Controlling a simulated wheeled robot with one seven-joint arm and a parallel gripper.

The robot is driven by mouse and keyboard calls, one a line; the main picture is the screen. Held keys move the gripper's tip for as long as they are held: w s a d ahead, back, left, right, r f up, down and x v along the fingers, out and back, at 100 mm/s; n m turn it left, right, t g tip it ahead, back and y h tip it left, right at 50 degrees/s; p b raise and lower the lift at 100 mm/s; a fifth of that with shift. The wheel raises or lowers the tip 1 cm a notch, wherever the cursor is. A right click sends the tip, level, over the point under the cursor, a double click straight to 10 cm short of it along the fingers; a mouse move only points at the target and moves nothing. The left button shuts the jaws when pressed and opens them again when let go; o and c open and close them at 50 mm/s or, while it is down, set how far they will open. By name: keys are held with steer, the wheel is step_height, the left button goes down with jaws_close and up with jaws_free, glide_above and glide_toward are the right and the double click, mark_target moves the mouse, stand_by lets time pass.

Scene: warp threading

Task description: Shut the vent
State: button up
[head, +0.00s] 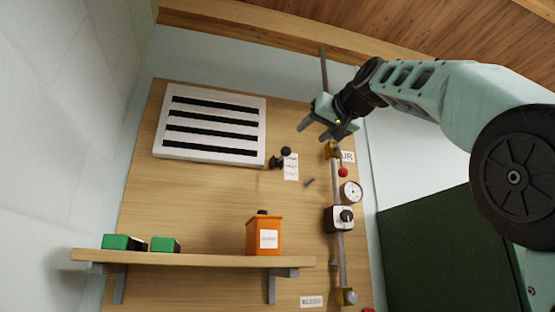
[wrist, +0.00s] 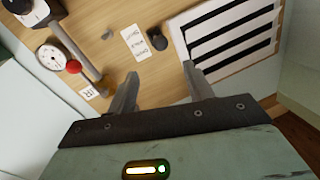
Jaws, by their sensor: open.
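The vent (head: 211,143) is a white slotted grille on the upper part of the wooden panel. Its long slots show black. A black knob (head: 286,151) on a short lever sits just right of the vent's lower corner, beside a white printed label (head: 291,168). In the wrist view the vent (wrist: 231,33) is at upper right, the knob (wrist: 157,41) at top middle and the label (wrist: 135,42) left of it. My gripper (head: 312,130) is open and empty, up and right of the knob, apart from it. Its fingers (wrist: 160,74) point towards the panel.
A vertical pipe (head: 337,180) with a red ball, a gauge (head: 351,192) and a dial box (head: 339,218) runs down the panel's right side. A small peg (head: 309,182) sticks out nearby. A shelf (head: 205,259) below holds an orange canister (head: 264,236) and green boxes (head: 122,242).

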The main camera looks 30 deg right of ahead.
mark_target(283, 155)
steer(key=w+p, duration=0.3)
steer(key=w, duration=0.2)
steer(key=w+d+p, duration=0.1)
steer(key=w+p, duration=0.3)
steer(key=w, duration=0.1)
steer(key=w+p, duration=0.4)
steer(key=w, duration=0.1)
steer(key=shift+w+d+r, duration=0.15)
steer(key=shift+w+r, duration=0.1)
steer(key=shift+w, duration=0.15)
steer(key=shift+w+f+p, duration=0.25)
steer(key=shift+w+p, duration=0.35)
steer(key=shift+p, duration=0.05)
jaws_close()
